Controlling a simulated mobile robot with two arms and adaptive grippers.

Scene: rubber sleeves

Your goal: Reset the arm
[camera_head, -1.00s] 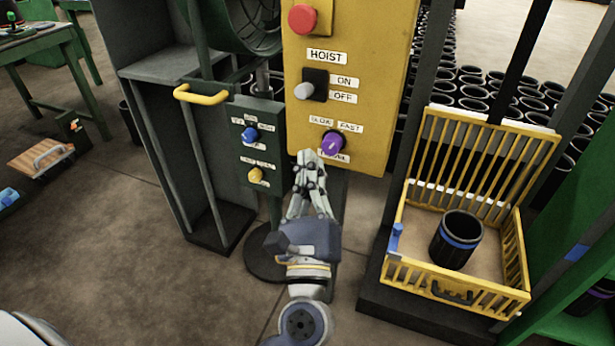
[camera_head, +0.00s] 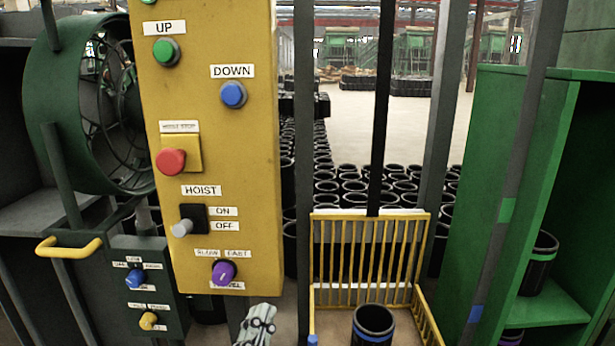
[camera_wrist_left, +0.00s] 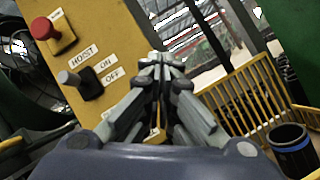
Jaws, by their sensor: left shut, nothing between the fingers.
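My left gripper (camera_head: 258,318) shows at the bottom edge of the head view, just below and right of the purple knob (camera_head: 224,272) on the yellow hoist panel (camera_head: 262,150). Its fingers are shut with nothing between them. In the left wrist view the closed fingers (camera_wrist_left: 160,60) point forward beside the panel (camera_wrist_left: 120,35), apart from the switch as far as I can see. The rest of the left arm is out of the head view. My right gripper is not in view.
The panel carries a red button (camera_head: 171,161), a grey hoist switch (camera_head: 183,228), and green (camera_head: 166,50) and blue (camera_head: 233,94) buttons. Right of it, a yellow cage (camera_head: 425,318) holds a black sleeve with a blue band (camera_head: 373,326). A green shelf (camera_head: 540,312) stands at far right.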

